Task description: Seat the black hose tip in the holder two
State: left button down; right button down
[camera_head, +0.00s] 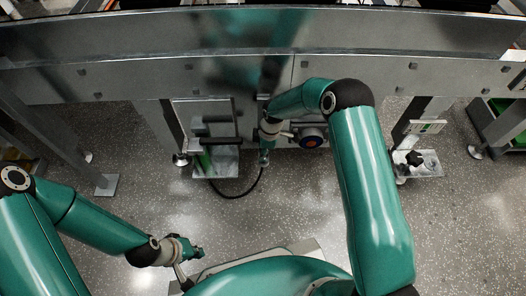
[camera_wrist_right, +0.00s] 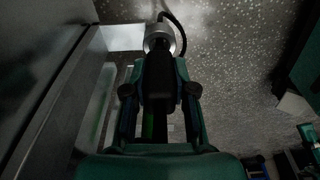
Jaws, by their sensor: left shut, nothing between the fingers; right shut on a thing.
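My right gripper (camera_head: 265,155) is at the front of the machine, beside a small metal bracket. In the right wrist view my right gripper (camera_wrist_right: 160,100) is shut on the black hose tip (camera_wrist_right: 160,75). A silver collar (camera_wrist_right: 159,38) and a black hose (camera_wrist_right: 178,20) extend beyond the tip. In the head view the hose (camera_head: 240,194) curves down and left from the gripper towards the bracket. I cannot tell which fixture is holder two. My left gripper (camera_head: 195,252) is shut and empty at the lower left, far from the hose.
The bracket (camera_head: 222,165) has a dark horizontal bar (camera_head: 207,143) and a green item (camera_head: 205,161). Another plate (camera_head: 430,162) with a black part stands further right. Speckled floor is free below.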

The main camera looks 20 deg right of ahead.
jog(key=shift+f+b, duration=0.45)
jog(key=shift+f, duration=0.3)
jog(key=shift+f+b, duration=0.4)
jog(key=shift+f, duration=0.1)
dwell(0.4)
jog(key=shift+c, duration=1.5)
grip_release()
jog(key=shift+s+d+r+p, duration=0.1)
jog(key=shift+d+r+p, duration=0.1)
jog(key=shift+r+p, duration=1)
jog(key=shift+s+d+r+p, duration=0.1)
jog(key=shift+d+r+p, duration=0.35)
jog(key=shift+r, duration=1.3)
jog(key=shift+r+p, duration=1.05)
jog(key=shift+r, duration=0.45)
